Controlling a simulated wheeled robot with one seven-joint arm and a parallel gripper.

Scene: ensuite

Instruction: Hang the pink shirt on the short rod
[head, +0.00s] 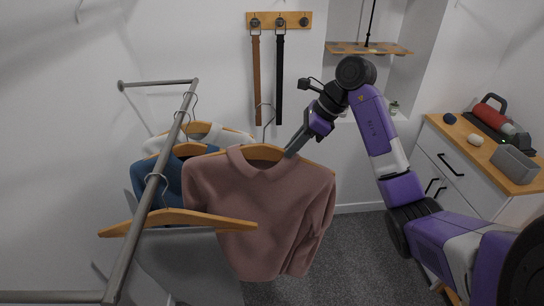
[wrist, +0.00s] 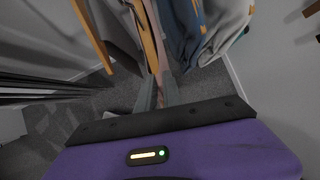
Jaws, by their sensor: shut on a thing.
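The pink shirt (head: 262,205) hangs on a wooden hanger (head: 262,153) to the right of the metal rack. My gripper (head: 291,153) is shut on the hanger's right shoulder, by the shirt's neck. The hanger's hook (head: 265,112) points up, with no rod under it. A rail (head: 160,170) runs from front to back of the rack. A shorter rod (head: 155,83) joins its far end, and another (head: 50,297) meets its near end; I cannot tell which is the short rod. In the wrist view, a narrow pinkish edge (wrist: 155,55) shows beyond the fingers.
A white garment (head: 215,136), a blue one (head: 160,182) and an empty hanger (head: 180,217) hang on the front-to-back rail, close left of the shirt. Belts (head: 257,80) hang on wall hooks behind. A dresser (head: 480,155) stands right. Carpet (head: 350,255) is clear between.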

